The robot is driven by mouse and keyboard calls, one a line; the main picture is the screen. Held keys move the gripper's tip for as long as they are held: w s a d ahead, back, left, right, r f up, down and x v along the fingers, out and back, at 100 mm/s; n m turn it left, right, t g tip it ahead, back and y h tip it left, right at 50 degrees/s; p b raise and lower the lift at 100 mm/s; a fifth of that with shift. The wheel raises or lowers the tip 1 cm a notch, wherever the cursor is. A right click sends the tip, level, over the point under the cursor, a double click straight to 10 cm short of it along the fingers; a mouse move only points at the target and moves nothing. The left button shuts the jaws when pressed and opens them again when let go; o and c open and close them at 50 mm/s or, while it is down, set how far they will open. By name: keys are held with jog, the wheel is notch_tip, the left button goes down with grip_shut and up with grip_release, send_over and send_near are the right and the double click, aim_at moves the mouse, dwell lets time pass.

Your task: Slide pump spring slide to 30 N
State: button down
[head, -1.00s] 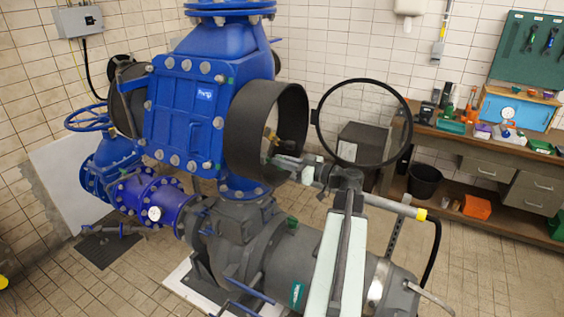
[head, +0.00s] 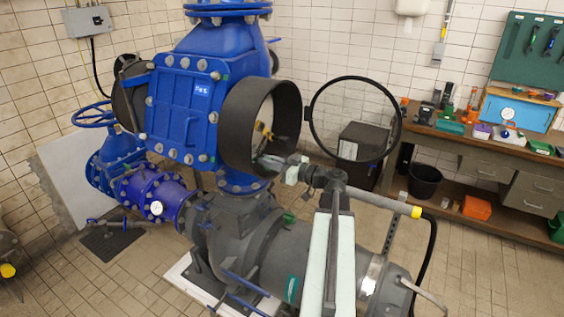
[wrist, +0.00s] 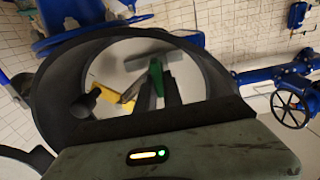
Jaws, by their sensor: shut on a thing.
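The blue pump (head: 185,105) stands in the middle of the head view, with an open black round housing (head: 235,125) on its right side. Inside the housing is a yellow piece (head: 262,128); it also shows in the wrist view (wrist: 112,96). My gripper (head: 266,160) reaches into the housing from the right. In the wrist view its dark fingers (wrist: 160,88) are shut on a small green slide piece (wrist: 155,76), near a grey bar. The fingers cover part of the green piece. No scale or force reading is legible.
A black-rimmed round cover (head: 309,112) stands open right of the housing, close behind my arm. Grey pipework (head: 255,250) lies below. A workbench (head: 465,140) with tools runs along the right wall.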

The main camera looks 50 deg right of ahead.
jog(key=shift+s+a, duration=0.2)
jog(key=shift+a, duration=0.8)
jog(key=c, duration=1.5)
grip_release()
jog(key=shift+s, duration=0.15)
jog(key=v, duration=0.7)
jog(key=shift+s+d, duration=0.1)
jog(key=shift+s, duration=0.25)
